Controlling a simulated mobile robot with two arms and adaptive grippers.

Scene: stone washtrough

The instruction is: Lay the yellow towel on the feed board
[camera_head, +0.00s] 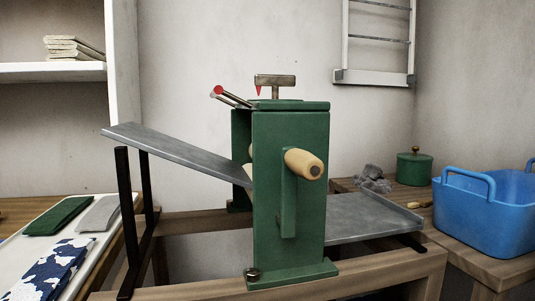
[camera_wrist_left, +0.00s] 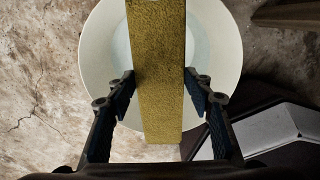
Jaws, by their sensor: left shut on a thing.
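The yellow towel (camera_wrist_left: 158,75) is a long narrow strip in the left wrist view. My left gripper (camera_wrist_left: 160,90) is shut on it, with one finger at each side. The towel runs past the fingers both ways, above a round white basin. Neither the towel nor a gripper shows in the head view. The feed board (camera_head: 180,157) is the sloping grey board on the left of the green mangle (camera_head: 290,185). It is bare and slopes down to the rollers, which the green frame mostly hides. My right gripper is not in view.
The white basin (camera_wrist_left: 97,58) is below my left gripper. A wooden-handled crank (camera_head: 303,163) sticks out from the mangle's front. A red-tipped lever (camera_head: 218,91) stands above the feed board's inner end. A blue tub (camera_head: 485,222) is at right; folded cloths (camera_head: 60,215) lie at left.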

